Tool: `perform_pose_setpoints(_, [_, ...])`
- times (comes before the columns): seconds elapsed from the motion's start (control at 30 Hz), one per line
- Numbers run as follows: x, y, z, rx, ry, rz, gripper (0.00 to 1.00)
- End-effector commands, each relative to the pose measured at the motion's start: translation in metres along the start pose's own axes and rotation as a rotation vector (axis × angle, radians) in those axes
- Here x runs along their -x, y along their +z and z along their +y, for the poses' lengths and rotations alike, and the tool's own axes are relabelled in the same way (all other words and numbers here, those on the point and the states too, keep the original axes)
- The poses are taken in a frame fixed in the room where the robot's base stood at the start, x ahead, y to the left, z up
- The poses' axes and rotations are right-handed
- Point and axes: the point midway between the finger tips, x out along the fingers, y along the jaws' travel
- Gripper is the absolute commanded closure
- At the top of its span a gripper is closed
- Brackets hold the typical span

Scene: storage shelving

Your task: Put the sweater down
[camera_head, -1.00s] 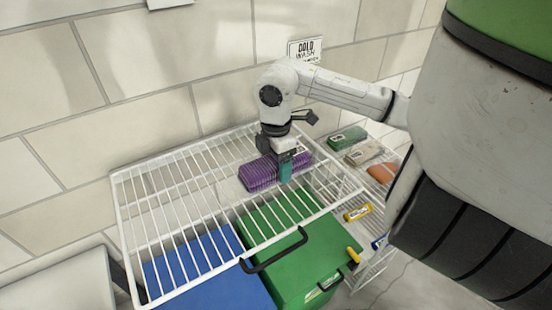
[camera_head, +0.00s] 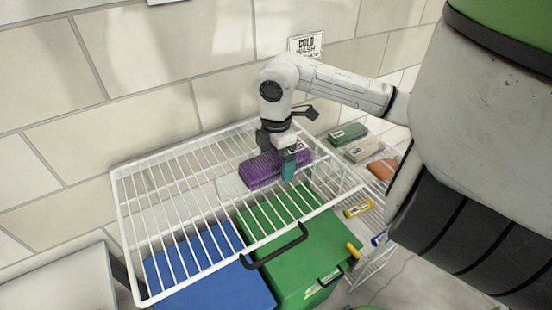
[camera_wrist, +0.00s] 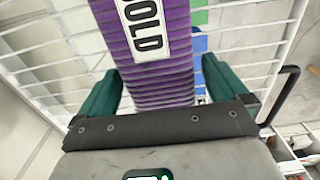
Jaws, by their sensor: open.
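The sweater is a purple, ribbed, folded bundle (camera_head: 262,169) lying on the white wire rack (camera_head: 180,225), near its back right part. In the wrist view the sweater (camera_wrist: 158,75) bears a white label reading "OLD", its upper part cut off by the frame. My gripper (camera_head: 288,170) is at the sweater's right end in the head view. In the wrist view its teal fingers (camera_wrist: 160,85) are spread, one on each side of the sweater. A narrow gap shows beside the right finger; contact at the left one is unclear.
A green bin (camera_head: 308,265) and a blue bin (camera_head: 205,272) stand below the rack. A lower wire shelf at right holds green (camera_head: 347,136), grey (camera_head: 363,150) and orange (camera_head: 381,169) bundles. The rack's left side is empty.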

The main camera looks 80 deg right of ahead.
Motion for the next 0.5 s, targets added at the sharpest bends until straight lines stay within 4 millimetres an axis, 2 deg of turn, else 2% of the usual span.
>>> perform_pose_setpoints(0.5, [0.095,0.000,0.001,0.001,0.004,-0.004,0.00])
